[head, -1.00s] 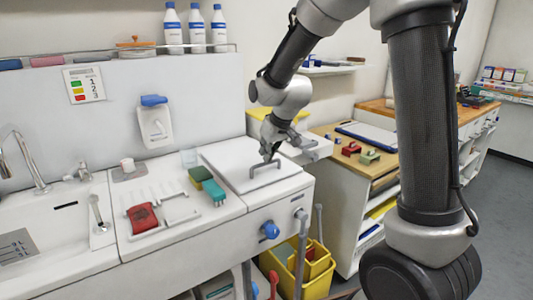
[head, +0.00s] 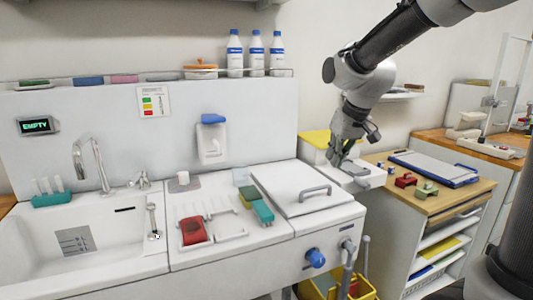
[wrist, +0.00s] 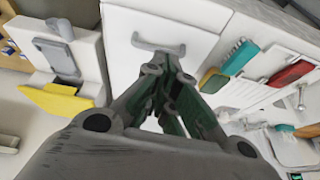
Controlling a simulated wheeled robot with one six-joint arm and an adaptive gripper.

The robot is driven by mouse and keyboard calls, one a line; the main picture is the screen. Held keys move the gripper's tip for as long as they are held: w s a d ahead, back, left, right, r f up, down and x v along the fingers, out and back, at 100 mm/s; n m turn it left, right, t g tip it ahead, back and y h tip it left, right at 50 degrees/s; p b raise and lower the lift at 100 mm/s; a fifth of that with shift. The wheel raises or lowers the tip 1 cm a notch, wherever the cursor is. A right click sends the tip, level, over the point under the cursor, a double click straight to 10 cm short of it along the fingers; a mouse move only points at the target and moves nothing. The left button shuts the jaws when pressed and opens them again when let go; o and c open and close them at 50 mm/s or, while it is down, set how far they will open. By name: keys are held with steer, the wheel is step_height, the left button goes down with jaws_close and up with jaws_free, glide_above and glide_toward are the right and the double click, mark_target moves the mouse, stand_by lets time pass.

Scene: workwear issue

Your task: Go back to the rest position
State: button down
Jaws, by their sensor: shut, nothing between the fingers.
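My gripper (head: 334,158) is shut and empty. In the head view it hangs fingers-down above the right end of the white counter, beside the lidded unit. The white lid (head: 290,182) is closed flat, and its grey handle (head: 315,191) stands apart from my fingers. In the wrist view my gripper (wrist: 158,62) points toward the lid, and its fingertips overlap the picture near the handle (wrist: 158,45).
A yellow-topped box (head: 316,139) stands behind my gripper. A wooden bench with a blue clipboard (head: 434,168) is to the right. Bottles (head: 256,53) stand on the shelf above.

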steer(key=s+d+m, duration=0.1)
steer(key=s+d, duration=0.4)
steer(key=s, duration=0.7)
steer(key=s+d+m+h, duration=0.1)
steer(key=s+d, duration=0.5)
steer(key=s, duration=0.7)
steer(key=shift+s+d+r+m+h, duration=0.2)
steer(key=shift+d+r+m+h, duration=0.1)
steer(key=shift+r+m, duration=0.25)
